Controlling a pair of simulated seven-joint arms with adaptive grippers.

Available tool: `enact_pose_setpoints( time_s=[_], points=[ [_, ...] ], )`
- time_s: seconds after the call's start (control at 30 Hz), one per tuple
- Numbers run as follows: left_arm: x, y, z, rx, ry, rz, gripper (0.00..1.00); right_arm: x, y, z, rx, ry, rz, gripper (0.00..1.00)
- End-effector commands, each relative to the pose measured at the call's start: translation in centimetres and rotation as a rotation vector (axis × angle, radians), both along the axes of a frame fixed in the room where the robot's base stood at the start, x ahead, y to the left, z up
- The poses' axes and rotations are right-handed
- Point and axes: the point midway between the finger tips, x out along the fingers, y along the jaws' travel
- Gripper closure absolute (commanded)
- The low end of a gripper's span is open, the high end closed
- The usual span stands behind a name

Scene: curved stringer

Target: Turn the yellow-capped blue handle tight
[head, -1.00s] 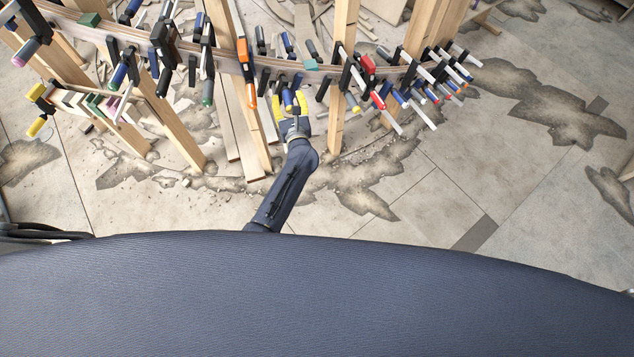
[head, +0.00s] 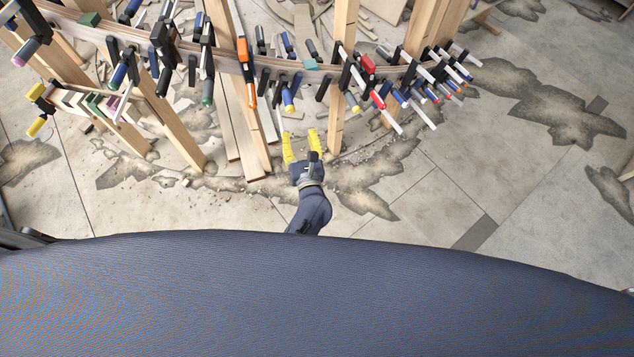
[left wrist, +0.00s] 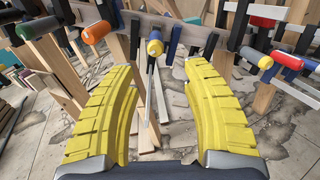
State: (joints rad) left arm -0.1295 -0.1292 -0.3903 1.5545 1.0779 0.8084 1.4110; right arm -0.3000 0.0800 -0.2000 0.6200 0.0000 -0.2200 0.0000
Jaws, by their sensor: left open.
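The blue handle with a yellow cap (head: 288,99) hangs from a clamp on the curved wooden stringer, near the middle of the head view. In the left wrist view its yellow end (left wrist: 154,47) faces the camera, centred beyond the fingertips. My left gripper (head: 301,136) has yellow fingers; it is open and empty, just below and apart from the handle. Its two spread fingers (left wrist: 151,68) fill both sides of the left wrist view. My right gripper is not in view.
An orange clamp (head: 246,70) hangs left of the handle. Several red, white and blue clamps (head: 377,99) crowd the right. Wooden posts (head: 343,80) stand on either side. The floor in front (head: 420,190) is mostly clear.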

Motion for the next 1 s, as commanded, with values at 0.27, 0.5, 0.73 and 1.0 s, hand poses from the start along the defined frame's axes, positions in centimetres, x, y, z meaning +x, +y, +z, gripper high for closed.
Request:
enact_pose_setpoints(
  time_s=[0.27,0.5,0.73,1.0],
  points=[
    [0.4,-2.6,-1.5,0.438,0.09,-0.125,0.52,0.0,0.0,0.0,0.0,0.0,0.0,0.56],
    [0.1,-4.6,-4.7,0.83,0.167,-0.242,0.52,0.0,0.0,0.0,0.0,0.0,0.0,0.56],
    [-0.8,-5.7,-8.3,1.133,0.223,-0.341,0.52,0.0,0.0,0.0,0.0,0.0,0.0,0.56],
    [-2.2,-6.4,-12.5,1.409,0.272,-0.451,0.52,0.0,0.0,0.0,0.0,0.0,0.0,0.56]
  ],
)
